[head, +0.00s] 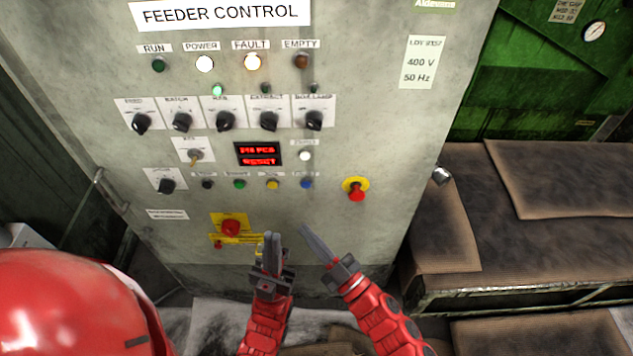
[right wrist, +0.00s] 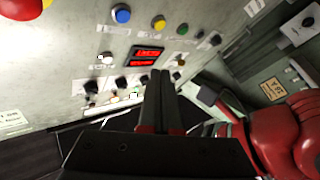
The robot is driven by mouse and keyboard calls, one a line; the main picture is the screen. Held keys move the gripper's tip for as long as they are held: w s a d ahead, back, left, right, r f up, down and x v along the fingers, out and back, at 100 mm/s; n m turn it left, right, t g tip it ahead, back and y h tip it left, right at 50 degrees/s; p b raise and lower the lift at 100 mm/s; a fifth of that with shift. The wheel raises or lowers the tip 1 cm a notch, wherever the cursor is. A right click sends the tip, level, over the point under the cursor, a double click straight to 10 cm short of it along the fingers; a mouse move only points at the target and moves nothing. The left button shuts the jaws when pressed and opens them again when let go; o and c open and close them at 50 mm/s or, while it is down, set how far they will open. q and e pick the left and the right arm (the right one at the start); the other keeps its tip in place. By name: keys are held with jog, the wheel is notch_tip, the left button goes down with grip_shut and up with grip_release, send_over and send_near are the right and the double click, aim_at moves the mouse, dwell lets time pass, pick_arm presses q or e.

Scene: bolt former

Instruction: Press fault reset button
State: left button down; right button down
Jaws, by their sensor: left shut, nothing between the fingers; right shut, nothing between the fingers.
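The feeder control panel (head: 350,120) faces me, with a lit FAULT lamp (head: 252,62) in its top row. A row of small buttons sits below the red display (head: 258,154): black (head: 207,184), green (head: 240,184), yellow (head: 272,184) and blue (head: 306,184). A white button (head: 305,156) is right of the display. The small labels are too blurred to tell which is fault reset. My left gripper (head: 271,237) is shut and empty, low before the panel. My right gripper (head: 302,230) is shut and empty beside it, below the blue button; its fingers (right wrist: 161,75) show in the right wrist view.
A red emergency stop on yellow (head: 356,188) sits right of the button row. A red rotary switch (head: 231,227) on a yellow plate is just above my left gripper. Black selector knobs (head: 225,121) line the panel above the display. A brown-topped bench (head: 440,215) stands right of the cabinet.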

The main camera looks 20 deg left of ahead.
aim_at(306, 185)
jog(key=w+a, duration=0.2)
jog(key=w, duration=0.6)
jog(key=shift+w+a, duration=0.25)
dwell(2.0)
jog(key=shift+w+a, duration=0.1)
jog(key=shift+w, duration=0.3)
jog(key=shift+w+a, duration=0.1)
jog(key=shift+w, duration=0.3)
dwell(0.6)
dwell(0.3)
jog(key=shift+s+d+r, duration=0.1)
jog(key=shift+s+d, duration=0.1)
jog(key=shift+s, duration=0.6)
